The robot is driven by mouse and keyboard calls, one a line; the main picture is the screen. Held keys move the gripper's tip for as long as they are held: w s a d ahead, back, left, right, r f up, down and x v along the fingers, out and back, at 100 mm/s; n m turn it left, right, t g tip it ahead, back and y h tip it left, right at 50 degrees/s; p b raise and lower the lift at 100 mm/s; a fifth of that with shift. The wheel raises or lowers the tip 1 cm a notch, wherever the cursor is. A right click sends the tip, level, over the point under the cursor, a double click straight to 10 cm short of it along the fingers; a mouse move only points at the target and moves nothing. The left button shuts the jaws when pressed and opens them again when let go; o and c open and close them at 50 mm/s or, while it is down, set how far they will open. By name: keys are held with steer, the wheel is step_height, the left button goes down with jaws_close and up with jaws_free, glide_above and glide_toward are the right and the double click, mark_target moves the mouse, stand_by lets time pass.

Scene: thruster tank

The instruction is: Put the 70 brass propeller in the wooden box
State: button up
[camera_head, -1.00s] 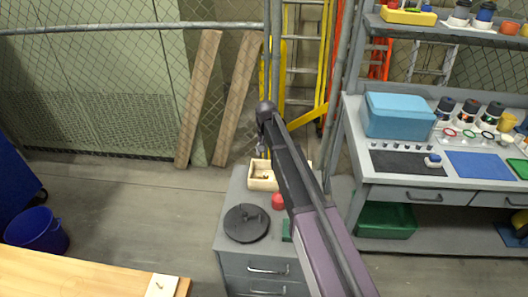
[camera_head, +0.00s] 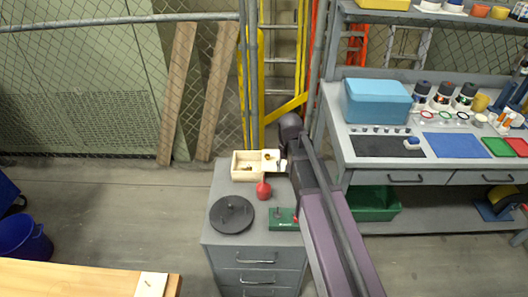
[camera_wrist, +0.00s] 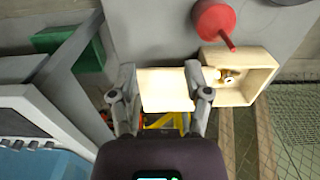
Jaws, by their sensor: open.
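The wooden box (camera_head: 243,173) stands at the back of the grey cabinet, with a flat pale wooden panel (camera_head: 270,166), perhaps its lid, at its right. In the wrist view the box (camera_wrist: 258,88) is open at the right, and a small brass piece, possibly the propeller (camera_wrist: 229,76), lies in it near the inner left wall. I cannot read a 70 on it. My gripper (camera_wrist: 160,72) is open, its fingers on either side of the pale panel (camera_wrist: 165,92). Nothing shows held between them. In the head view the gripper is mostly hidden by my arm.
A red rounded object (camera_head: 263,190), a black disc with pegs (camera_head: 231,214) and a green block (camera_head: 284,220) share the cabinet top (camera_head: 215,183). A workbench (camera_head: 350,166) with a blue case (camera_head: 377,101) stands at right. A mesh fence is behind.

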steer(key=s+d, duration=0.8)
steer(key=s, duration=0.4)
steer(key=shift+s, duration=0.3)
